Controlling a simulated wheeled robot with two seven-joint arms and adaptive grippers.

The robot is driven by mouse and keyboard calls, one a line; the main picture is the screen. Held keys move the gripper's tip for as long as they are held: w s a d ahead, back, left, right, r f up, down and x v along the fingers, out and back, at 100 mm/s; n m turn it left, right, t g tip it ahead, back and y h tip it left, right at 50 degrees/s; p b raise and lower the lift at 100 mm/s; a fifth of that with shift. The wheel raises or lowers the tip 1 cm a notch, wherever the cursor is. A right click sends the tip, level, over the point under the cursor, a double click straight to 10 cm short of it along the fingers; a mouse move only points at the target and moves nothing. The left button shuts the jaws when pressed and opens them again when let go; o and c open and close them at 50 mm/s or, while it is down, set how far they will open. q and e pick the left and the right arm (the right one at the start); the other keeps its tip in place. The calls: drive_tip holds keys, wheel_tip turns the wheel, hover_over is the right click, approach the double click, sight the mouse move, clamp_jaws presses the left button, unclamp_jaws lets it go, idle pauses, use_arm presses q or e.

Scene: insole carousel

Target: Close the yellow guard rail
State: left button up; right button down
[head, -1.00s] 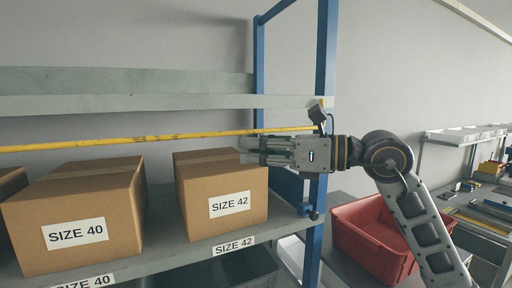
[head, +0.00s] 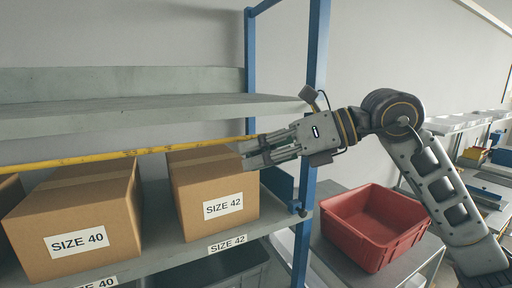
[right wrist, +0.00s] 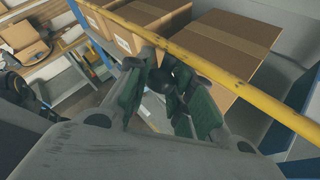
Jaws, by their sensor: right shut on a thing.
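The yellow guard rail (head: 100,157) runs across the front of the shelf, above the boxes, and passes behind my right gripper. It also crosses the right wrist view (right wrist: 235,70) diagonally. My right gripper (head: 246,154) is at the rail's right part, in front of the SIZE 42 box's upper right corner. In the right wrist view its fingers (right wrist: 165,92) are close together with a dark knob-like part between them, next to the yellow bar. It is shut on the rail, though the exact contact is partly hidden. My left gripper is not in view.
The SIZE 40 box (head: 80,222) and SIZE 42 box (head: 212,195) stand on the lower shelf. A blue post (head: 312,130) rises just right of the gripper. A red bin (head: 372,230) stands on a bench at the right. An upper grey shelf (head: 130,115) lies above the rail.

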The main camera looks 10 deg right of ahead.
drive_tip(key=shift+s+d+r, duration=0.1)
drive_tip(key=shift+s+r, duration=0.1)
drive_tip(key=shift+s, duration=0.05)
idle(0.4)
drive_tip(key=c, duration=1.3)
unclamp_jaws()
drive_tip(key=shift+o, duration=0.2)
drive_tip(key=v, duration=1.2)
drive_tip(key=shift+r, duration=0.2)
drive_tip(key=shift+w, duration=0.1)
